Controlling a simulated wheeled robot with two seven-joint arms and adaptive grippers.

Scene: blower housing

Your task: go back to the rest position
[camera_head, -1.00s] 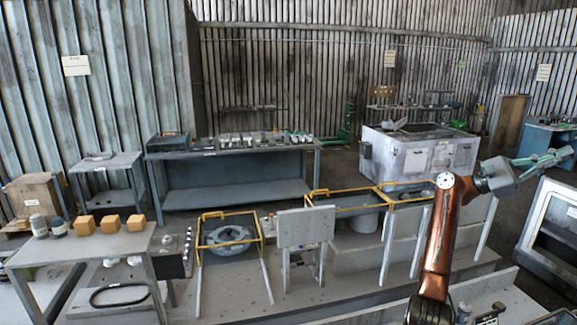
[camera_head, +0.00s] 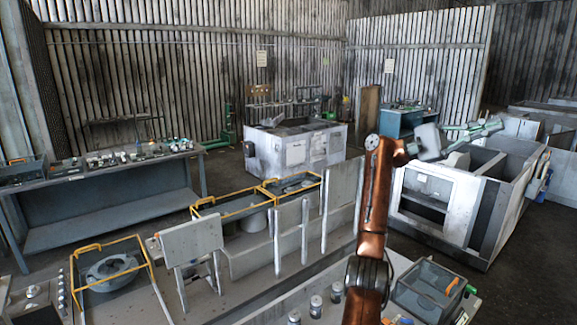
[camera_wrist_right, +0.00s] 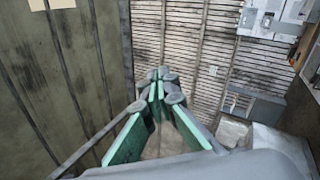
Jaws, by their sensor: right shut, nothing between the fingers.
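My right arm rises from the bottom of the head view, and its gripper (camera_head: 478,131) is held up in the air, pointing to the right, in front of the large grey cabinet. In the right wrist view the green fingers of the right gripper (camera_wrist_right: 159,88) come together at their tips, with nothing between them. My left gripper does not show in either view.
A grey open-fronted cabinet (camera_head: 437,208) stands behind the right arm. A white machine (camera_head: 295,147) stands at the back. A long bench (camera_head: 107,207) with small parts is on the left. Yellow-framed fixtures (camera_head: 109,276) stand in front.

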